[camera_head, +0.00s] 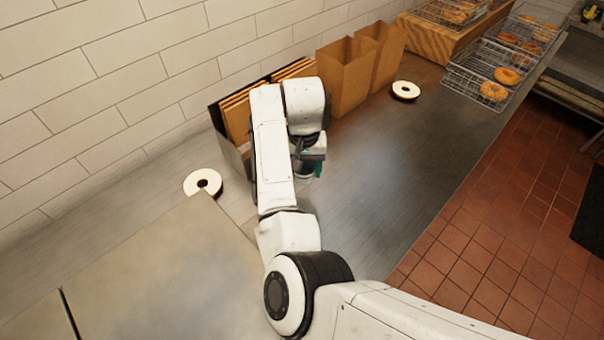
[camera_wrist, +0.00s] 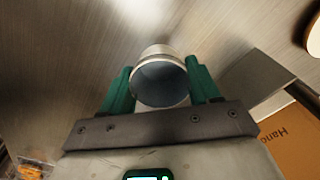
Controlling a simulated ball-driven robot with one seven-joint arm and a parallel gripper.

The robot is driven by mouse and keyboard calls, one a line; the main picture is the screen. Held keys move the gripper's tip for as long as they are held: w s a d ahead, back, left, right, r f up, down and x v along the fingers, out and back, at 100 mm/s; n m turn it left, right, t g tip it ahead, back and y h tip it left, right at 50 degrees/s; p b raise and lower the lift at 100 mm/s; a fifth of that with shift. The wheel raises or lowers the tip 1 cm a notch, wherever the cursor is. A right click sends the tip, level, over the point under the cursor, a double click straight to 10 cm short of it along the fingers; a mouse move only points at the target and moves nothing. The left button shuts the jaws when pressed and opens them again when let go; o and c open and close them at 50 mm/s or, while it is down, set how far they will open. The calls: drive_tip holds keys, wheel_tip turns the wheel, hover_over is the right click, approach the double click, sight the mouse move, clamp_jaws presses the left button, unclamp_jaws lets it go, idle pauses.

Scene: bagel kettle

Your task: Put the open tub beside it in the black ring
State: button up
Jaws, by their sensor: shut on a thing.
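My gripper (camera_wrist: 160,70) is shut on the tub (camera_wrist: 162,53), with one green finger on each side of it. The tub is a small pale grey cylinder, and its open, dark grey mouth faces the wrist camera. I cannot tell whether it touches the counter. In the head view my gripper (camera_head: 312,165) is over the steel counter in front of the paper bags, and my arm hides most of it and the tub. I can make out no black ring in either view.
A holder of folded brown bags (camera_head: 236,118) and standing paper bags (camera_head: 343,75) line the wall. Bagel racks (camera_head: 480,75) stand far right.

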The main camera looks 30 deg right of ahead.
drive_tip(key=shift+w+d+f+b, duration=0.2)
drive_tip(key=shift+w+f+b, duration=0.3)
drive_tip(key=shift+f, duration=0.3)
drive_tip(key=shift+w+d+f+b, duration=0.15)
drive_tip(key=shift+w+f+b, duration=0.2)
drive_tip(key=shift+w+f, duration=0.35)
wheel_tip(320, 180, down, 3)
drive_tip(key=b, duration=0.3)
drive_tip(key=shift+s, duration=0.1)
drive_tip(key=o, duration=0.6)
drive_tip(key=shift+f, duration=0.1)
drive_tip(key=o, duration=0.4)
